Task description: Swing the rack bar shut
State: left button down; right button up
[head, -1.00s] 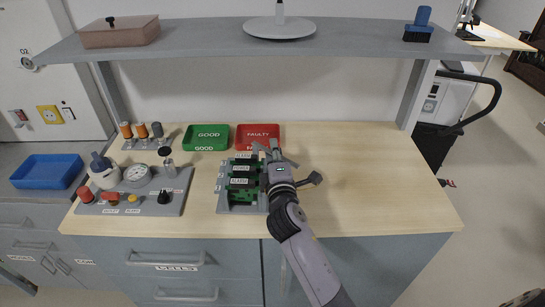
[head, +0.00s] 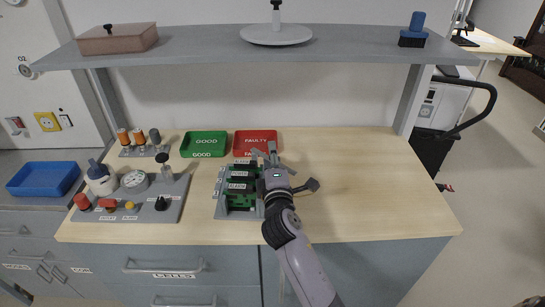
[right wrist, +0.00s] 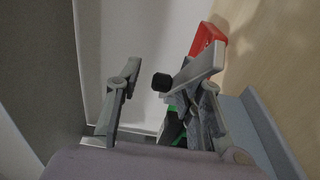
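The grey rack (head: 222,205) stands on the bench and holds several green boards with black labelled blocks. My right gripper (head: 271,152) is over the rack's right edge, pointing toward the back wall. In the right wrist view my right gripper (right wrist: 165,72) has its two fingers apart. A black knob (right wrist: 161,82) shows between the fingers, and I cannot tell whether either touches it. It looks like the knob of the rack bar. The bar itself is mostly hidden behind my gripper, so its angle is unclear. My left gripper is not in view.
A green tray (head: 205,154) and a red tray (head: 234,153) lie behind the rack. A grey panel (head: 178,205) with knobs and a gauge is to the left. The bench (head: 375,190) is clear to the right. A shelf (head: 200,45) hangs above.

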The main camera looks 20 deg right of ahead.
jog(key=shift+f, duration=0.1)
jog(key=shift+s, duration=0.15)
jog(key=v, duration=1.1)
jog(key=shift+s+a, duration=0.2)
jog(key=shift+s, duration=0.15)
jog(key=shift+c, duration=0.5)
